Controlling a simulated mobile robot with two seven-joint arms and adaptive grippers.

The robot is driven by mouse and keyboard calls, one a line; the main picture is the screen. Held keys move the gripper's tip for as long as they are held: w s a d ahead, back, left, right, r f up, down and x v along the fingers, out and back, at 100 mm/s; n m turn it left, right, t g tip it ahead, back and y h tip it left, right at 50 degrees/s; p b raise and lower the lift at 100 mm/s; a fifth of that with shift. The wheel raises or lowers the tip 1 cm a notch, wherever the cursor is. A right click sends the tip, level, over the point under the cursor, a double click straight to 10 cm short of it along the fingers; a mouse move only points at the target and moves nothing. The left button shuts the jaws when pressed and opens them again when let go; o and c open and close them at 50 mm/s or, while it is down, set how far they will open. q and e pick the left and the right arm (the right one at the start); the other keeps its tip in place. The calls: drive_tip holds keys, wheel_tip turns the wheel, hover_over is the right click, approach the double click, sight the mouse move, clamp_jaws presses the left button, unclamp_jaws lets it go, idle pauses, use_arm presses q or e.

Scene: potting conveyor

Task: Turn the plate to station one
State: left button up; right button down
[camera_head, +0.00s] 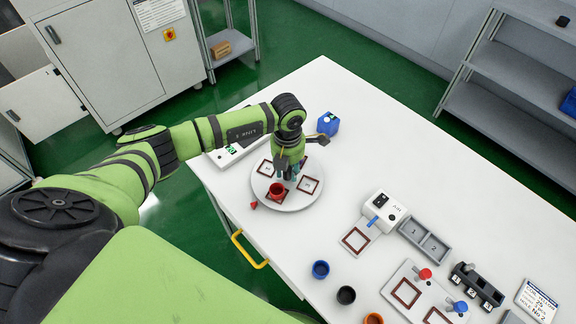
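The plate (301,204) is a round white turntable on the white table, marked with several dark-red square outlines. A red pot (277,191) stands on its near-left part. A small red pointer (253,205) lies beside its left edge. My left gripper (289,174) points down over the middle of the plate, just behind the red pot. A small teal part shows beside its fingers. The fingers hide the plate's centre, and I cannot tell whether they are open or shut, or whether they touch anything. My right gripper is not in view.
A blue box (328,123) stands behind the plate and a white panel (230,152) lies behind-left. At the right are a white device (384,210), a grey two-slot tray (424,240) and a white board (398,276). Blue (321,269), black (346,295) and orange (373,319) pots stand in front.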

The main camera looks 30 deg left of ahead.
use_arm(q)
drive_tip(key=shift+s, duration=0.1)
clamp_jaws()
drive_tip(key=shift+r, duration=0.1)
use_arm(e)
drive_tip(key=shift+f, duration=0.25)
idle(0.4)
use_arm(q)
drive_tip(key=shift+b, duration=0.65)
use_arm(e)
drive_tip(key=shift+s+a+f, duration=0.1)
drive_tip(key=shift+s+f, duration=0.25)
